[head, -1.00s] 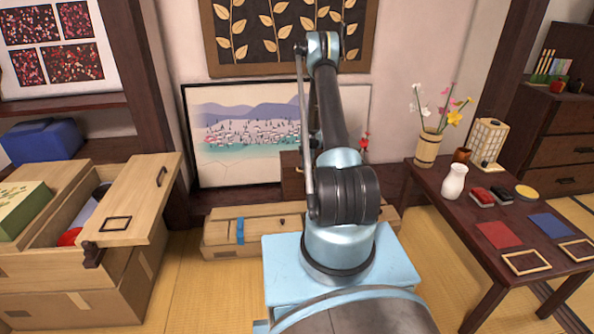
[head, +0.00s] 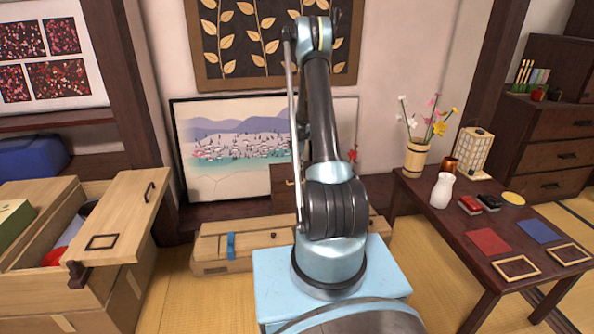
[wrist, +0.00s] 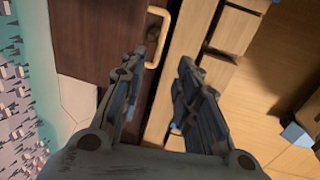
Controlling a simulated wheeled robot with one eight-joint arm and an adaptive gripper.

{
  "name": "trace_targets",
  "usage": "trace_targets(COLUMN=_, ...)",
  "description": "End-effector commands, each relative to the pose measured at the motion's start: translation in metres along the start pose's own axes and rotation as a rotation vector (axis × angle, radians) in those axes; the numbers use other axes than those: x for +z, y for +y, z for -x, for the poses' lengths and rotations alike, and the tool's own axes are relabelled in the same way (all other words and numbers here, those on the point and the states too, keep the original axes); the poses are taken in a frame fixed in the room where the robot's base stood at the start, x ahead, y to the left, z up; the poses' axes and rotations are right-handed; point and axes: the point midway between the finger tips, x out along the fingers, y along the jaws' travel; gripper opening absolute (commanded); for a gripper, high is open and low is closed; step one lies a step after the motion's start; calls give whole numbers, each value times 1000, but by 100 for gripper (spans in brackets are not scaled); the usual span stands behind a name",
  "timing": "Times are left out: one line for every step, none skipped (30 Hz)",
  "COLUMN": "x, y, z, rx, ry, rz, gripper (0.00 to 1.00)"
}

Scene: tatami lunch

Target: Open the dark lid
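A dark brown panel (head: 280,179), which looks like the dark lid, stands upright behind my arm in the head view. It carries a small brass-coloured handle (head: 290,183). In the wrist view the dark panel (wrist: 98,35) fills the upper left, with the handle (wrist: 158,30) along its right side. My gripper (wrist: 163,60) is open. Its two fingers are apart, and the handle's near end shows between their tips. I cannot tell whether they touch it. The gripper is hidden behind my arm in the head view.
A long wooden box (head: 258,244) with a blue band lies on the tatami below the panel. A landscape picture (head: 225,170) leans at the left. Wooden boxes (head: 100,290) stand at far left. A low dark table (head: 460,215) with a white vase (head: 441,190) is at right.

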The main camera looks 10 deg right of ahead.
Motion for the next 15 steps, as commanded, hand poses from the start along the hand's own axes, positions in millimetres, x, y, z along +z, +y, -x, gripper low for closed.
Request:
trace_targets(x=0, y=0, z=3, rx=0, ry=0, rz=0, gripper=30)
trace_targets(x=0, y=0, z=4, rx=0, ry=0, rz=0, gripper=30)
trace_targets(x=0, y=0, z=4, rx=0, ry=0, rz=0, gripper=30)
trace_targets(x=0, y=0, z=5, rx=0, ry=0, rz=0, gripper=30)
trace_targets(x=0, y=0, z=5, rx=0, ry=0, rz=0, gripper=30)
trace_targets(x=0, y=0, z=5, rx=0, ry=0, rz=0, gripper=30)
trace_targets(x=0, y=0, z=5, rx=0, ry=0, rz=0, gripper=30)
trace_targets(x=0, y=0, z=5, rx=0, ry=0, rz=0, gripper=30)
trace_targets(x=0, y=0, z=5, rx=0, ry=0, rz=0, gripper=30)
trace_targets(x=0, y=0, z=5, rx=0, ry=0, rz=0, gripper=30)
trace_targets(x=0, y=0, z=5, rx=0, ry=0, rz=0, gripper=30)
trace_targets(x=0, y=0, z=5, rx=0, ry=0, rz=0, gripper=30)
trace_targets(x=0, y=0, z=6, rx=0, ry=0, rz=-1, gripper=30)
trace_targets(x=0, y=-1, z=6, rx=0, ry=0, rz=-2, gripper=30)
trace_targets(x=0, y=-1, z=9, rx=0, ry=0, rz=-6, gripper=30)
